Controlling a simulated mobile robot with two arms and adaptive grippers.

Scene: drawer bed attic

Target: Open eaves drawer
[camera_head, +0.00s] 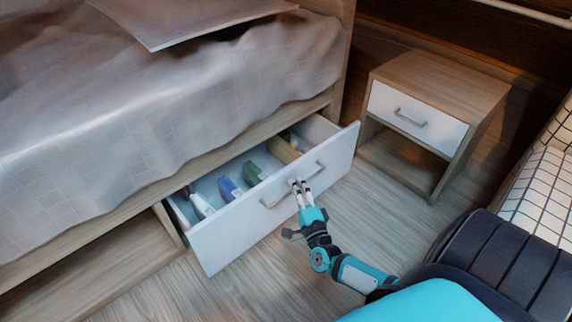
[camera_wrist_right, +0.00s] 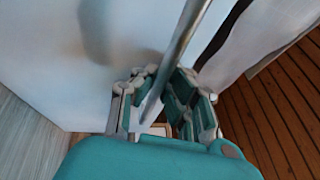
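The white-fronted drawer (camera_head: 230,232) under the bed stands pulled well out, with its inside showing. It holds a blue item (camera_head: 229,188), a green item (camera_head: 253,173) and other small things. Its metal bar handle (camera_head: 270,204) is on the front panel. My left gripper is not in view.
A nightstand (camera_head: 440,75) with a shut white drawer stands to the right of the open drawer. The bed (camera_head: 150,120) with a grey cover is above it. An open compartment (camera_head: 110,265) is at lower left. Wooden floor (camera_head: 365,215) is clear in front of the nightstand.

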